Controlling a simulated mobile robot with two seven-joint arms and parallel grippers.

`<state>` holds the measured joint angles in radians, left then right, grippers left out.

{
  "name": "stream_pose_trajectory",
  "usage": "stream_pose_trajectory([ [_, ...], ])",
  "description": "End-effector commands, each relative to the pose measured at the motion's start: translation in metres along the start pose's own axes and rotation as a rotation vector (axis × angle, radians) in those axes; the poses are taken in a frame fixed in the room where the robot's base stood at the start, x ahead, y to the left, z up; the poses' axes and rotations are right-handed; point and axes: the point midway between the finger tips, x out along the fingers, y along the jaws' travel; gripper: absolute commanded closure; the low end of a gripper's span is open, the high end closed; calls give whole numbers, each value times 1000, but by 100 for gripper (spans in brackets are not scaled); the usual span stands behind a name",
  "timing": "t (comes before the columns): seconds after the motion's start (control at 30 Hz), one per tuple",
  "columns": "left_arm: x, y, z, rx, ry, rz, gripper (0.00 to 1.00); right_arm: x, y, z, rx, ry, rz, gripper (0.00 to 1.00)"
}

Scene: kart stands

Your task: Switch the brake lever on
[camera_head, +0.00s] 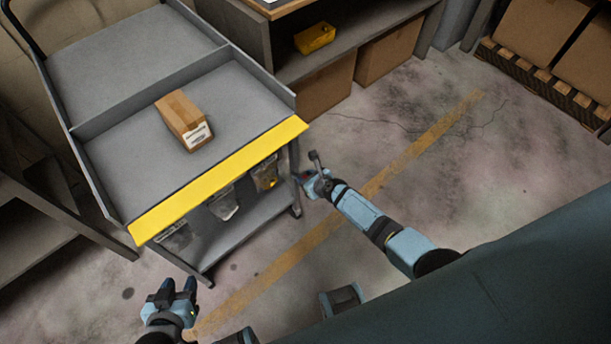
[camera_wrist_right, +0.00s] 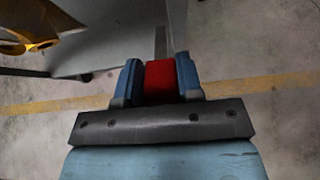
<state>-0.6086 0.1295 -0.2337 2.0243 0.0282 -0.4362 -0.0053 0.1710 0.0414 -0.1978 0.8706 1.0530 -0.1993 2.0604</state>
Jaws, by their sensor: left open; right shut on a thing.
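The brake lever shows in the right wrist view as a red grip (camera_wrist_right: 160,80) with a grey bar running up from it. My right gripper (camera_wrist_right: 159,82) is shut on the red grip, one blue finger on each side. The gripper hides most of the lever there. My left gripper (camera_head: 178,288) is open and empty, in front of the cart's left front corner, apart from it.
A cardboard box (camera_head: 183,120) lies on the cart's front tray, behind the yellow front edge (camera_head: 220,180). Clear bins (camera_head: 224,203) hang below.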

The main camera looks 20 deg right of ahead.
Motion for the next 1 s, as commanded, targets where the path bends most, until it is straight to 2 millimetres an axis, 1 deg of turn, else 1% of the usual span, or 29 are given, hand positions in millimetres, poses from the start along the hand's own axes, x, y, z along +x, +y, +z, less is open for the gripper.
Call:
stream_pose_trajectory([
  [0.03,-3,0,-4,3,1,0,57,-1,0,9,1,-7,1,100],
  [0.43,-10,0,-12,18,12,-2,57,4,0,27,1,-15,0,100],
  [0.63,-11,0,-13,20,17,-2,57,6,-1,31,0,-16,-1,100],
  [1.0,-11,0,-11,22,14,-3,57,6,-1,30,-1,-16,-1,100],
])
